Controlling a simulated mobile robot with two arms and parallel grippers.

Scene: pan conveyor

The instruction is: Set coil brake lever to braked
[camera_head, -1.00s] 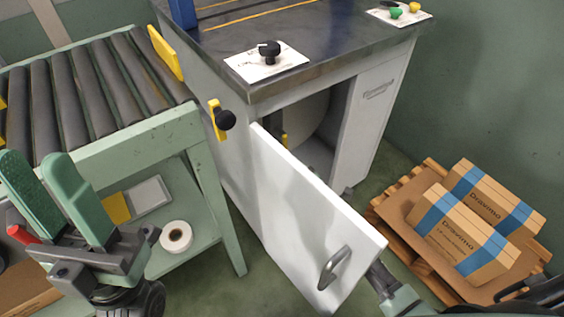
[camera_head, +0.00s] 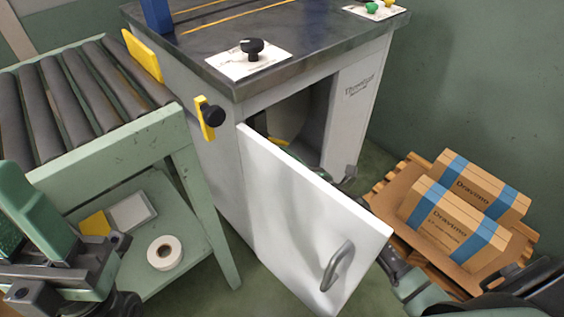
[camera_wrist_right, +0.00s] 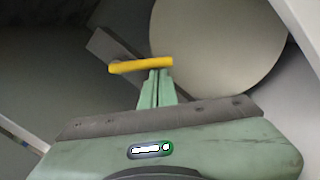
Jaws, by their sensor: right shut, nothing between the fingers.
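The coil brake lever shows in the right wrist view as a yellow bar (camera_wrist_right: 141,66) beside a large pale round coil (camera_wrist_right: 215,45). In the head view a small yellow piece (camera_head: 276,142), seemingly the same lever, shows inside the open cabinet. My right gripper (camera_wrist_right: 158,84) is shut and empty, its tips right at the yellow bar; I cannot tell if they touch it. In the head view its fingers are hidden behind the white door (camera_head: 310,215). My left gripper (camera_head: 35,215) is at the left edge, away from the cabinet, its fingers apart.
The door stands swung out, with a grey handle (camera_head: 337,265). A yellow lever with a black knob (camera_head: 208,117) is on the cabinet's outside. The roller conveyor (camera_head: 60,95) is at the left. Boxes (camera_head: 455,225) sit on a pallet at the right.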

